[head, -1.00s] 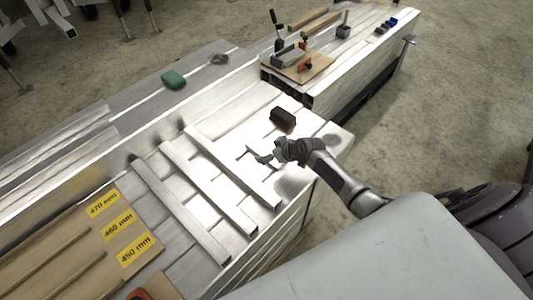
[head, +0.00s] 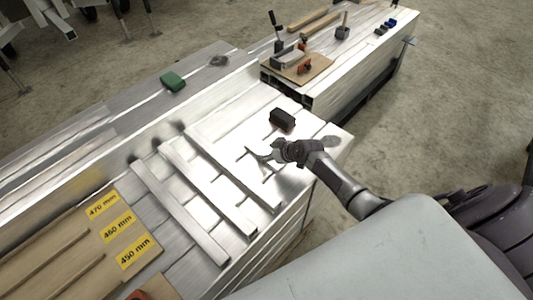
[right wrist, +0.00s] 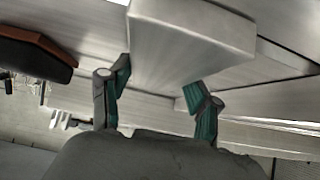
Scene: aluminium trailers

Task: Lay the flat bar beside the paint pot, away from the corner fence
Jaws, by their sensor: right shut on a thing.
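My right gripper (head: 262,155) is low over the bright aluminium top, right of three parallel bars. In the right wrist view its teal fingertips (right wrist: 160,85) are on either side of a pale metal bar, which I take to be the flat bar (right wrist: 190,35); its end is towards the camera. In the head view this bar cannot be told apart from the shiny surface. A small dark pot with an upright handle, seemingly the paint pot (head: 342,33), stands on the far trailer. Grey metal pieces on a wooden board there may be the corner fence (head: 289,58). My left gripper is out of view.
A dark block (head: 282,120) lies just beyond my right gripper; it also shows in the right wrist view (right wrist: 35,52). The nearest of the bars (head: 225,165) is left of the gripper. Yellow length labels (head: 118,223) and a green object (head: 173,81) are farther left.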

